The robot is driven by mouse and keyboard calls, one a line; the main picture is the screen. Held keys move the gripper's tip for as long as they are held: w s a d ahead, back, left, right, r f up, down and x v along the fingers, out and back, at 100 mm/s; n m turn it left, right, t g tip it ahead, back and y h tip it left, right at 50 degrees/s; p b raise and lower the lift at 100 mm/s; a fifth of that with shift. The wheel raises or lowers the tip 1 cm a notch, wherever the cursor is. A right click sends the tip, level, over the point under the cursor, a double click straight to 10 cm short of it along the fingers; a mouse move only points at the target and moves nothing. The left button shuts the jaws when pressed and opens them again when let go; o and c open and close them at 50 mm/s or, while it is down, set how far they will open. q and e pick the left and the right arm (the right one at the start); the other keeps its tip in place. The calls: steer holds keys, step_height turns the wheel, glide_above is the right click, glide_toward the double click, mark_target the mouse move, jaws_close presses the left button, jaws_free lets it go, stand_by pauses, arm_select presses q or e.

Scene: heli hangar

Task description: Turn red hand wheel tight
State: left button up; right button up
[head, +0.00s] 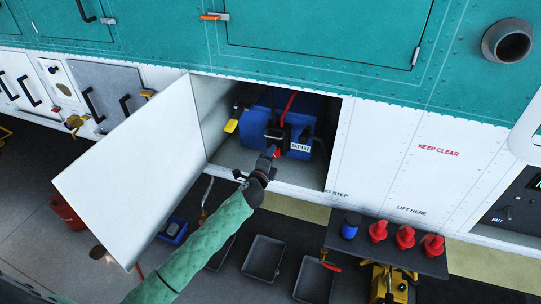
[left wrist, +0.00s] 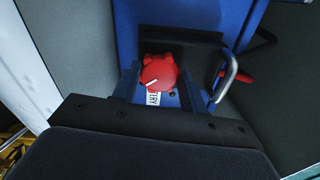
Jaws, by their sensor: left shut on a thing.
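The red hand wheel (left wrist: 158,74), a small lobed knob with a white mark on its face, sits on the front of the blue battery (left wrist: 182,18) in the left wrist view. The battery (head: 318,128) stands in the open compartment in the head view, with a white label on its front. My left gripper (head: 271,153) reaches into the compartment at the battery's front. In the left wrist view my left gripper (left wrist: 159,88) has a finger on each side of the wheel and is shut on it. In the head view the gripper mostly hides the wheel. My right gripper does not show.
The white compartment door (head: 135,165) stands open at the left of my arm. Grey trays (head: 264,258) lie on the floor below. A metal handle (left wrist: 228,75) is right of the wheel.

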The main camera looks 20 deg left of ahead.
arm_select(q)
steer(key=shift+r+m, duration=0.1)
steer(key=shift+m, duration=0.4)
steer(key=m+p, duration=0.2)
steer(key=m, duration=0.2)
steer(key=shift+m+p, duration=0.3)
steer(key=shift+m, duration=1.1)
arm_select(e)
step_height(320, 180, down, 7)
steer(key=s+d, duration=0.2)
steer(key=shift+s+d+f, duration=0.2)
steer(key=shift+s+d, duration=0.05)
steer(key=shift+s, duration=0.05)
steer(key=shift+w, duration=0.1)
arm_select(q)
steer(key=o, duration=1)
steer(key=shift+d, duration=0.1)
steer(key=shift+c, duration=0.2)
